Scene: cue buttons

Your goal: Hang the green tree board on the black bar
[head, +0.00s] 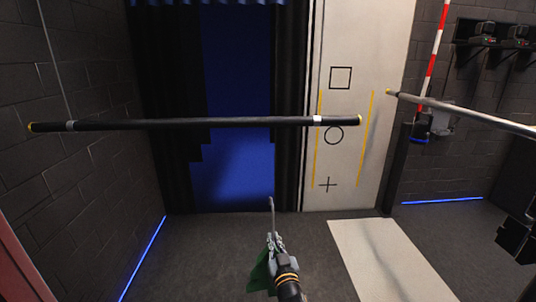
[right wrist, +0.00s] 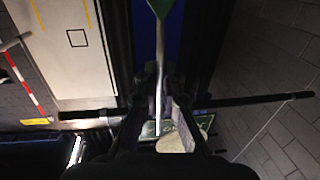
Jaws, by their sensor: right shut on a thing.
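The black bar (head: 200,124) hangs level across the left and middle of the head view, with yellow end caps and pale bands near its ends. My right gripper (head: 272,240) is below it and nearer to me, shut on the green tree board (head: 260,274). A thin metal hook stands above the gripper, apart from the bar in the picture. In the right wrist view, the gripper (right wrist: 160,85) has the metal rod between its fingers. A green piece (right wrist: 160,6) shows at the top, and the black bar (right wrist: 250,101) runs behind. Most of the board is hidden. My left gripper is not in view.
A second, grey bar (head: 460,111) with a yellow end is at the right. A white panel (head: 350,100) with a square, circle and cross stands behind. A red and white pole (head: 435,50) is at the right. Open floor lies below the bar.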

